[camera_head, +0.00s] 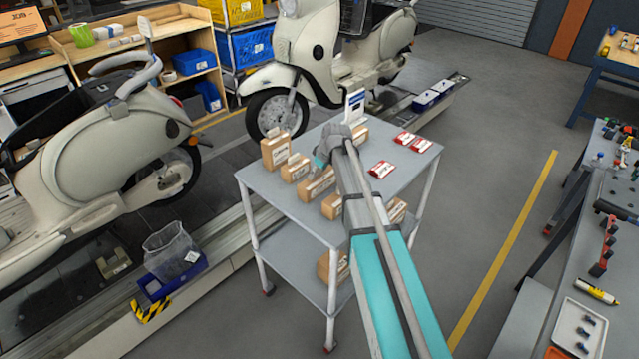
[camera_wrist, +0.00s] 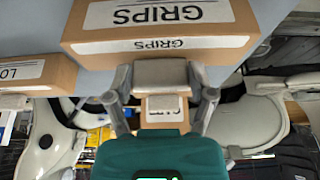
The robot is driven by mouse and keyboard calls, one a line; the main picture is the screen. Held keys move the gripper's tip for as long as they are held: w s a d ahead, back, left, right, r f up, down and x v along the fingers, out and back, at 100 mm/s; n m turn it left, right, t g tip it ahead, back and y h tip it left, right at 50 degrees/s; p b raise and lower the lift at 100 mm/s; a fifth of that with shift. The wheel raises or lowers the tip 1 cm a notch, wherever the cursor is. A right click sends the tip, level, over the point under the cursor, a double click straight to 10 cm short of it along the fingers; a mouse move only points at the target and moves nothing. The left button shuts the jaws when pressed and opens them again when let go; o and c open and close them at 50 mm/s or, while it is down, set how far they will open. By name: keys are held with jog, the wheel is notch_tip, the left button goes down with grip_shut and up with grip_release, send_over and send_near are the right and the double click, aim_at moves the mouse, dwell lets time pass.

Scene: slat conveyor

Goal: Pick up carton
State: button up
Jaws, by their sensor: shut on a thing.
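Several brown cartons with white labels stand on the grey cart top (camera_head: 252,178), among them a tall carton (camera_head: 275,152). My gripper (camera_head: 328,152) is over the cart among these cartons, mostly covered by my arm in the head view. A larger carton labelled GRIPS (camera_wrist: 160,28) lies just beyond the fingertips. I cannot tell whether the held carton touches the cart top.
Red-and-white packets (camera_head: 382,169) lie on the cart's right side. A white-and-blue sign (camera_head: 354,106) stands at its back. More cartons are on the lower shelf. Scooters stand left and behind. A workbench (camera_head: 590,250) is at right, with open floor between.

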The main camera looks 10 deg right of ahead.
jog(key=shift+c, duration=0.5)
jog(key=shift+r, duration=0.1)
notch_tip(320, 180, up, 2)
jog(key=p, duration=0.2)
jog(key=shift+r+p, duration=0.2)
jog(key=shift+p, duration=0.15)
jog(key=s+a+r+p, duration=0.2)
jog(key=s+r+p, duration=0.8)
jog(key=s, duration=0.4)
jog(key=shift+r, duration=0.2)
jog(key=shift+f, duration=0.1)
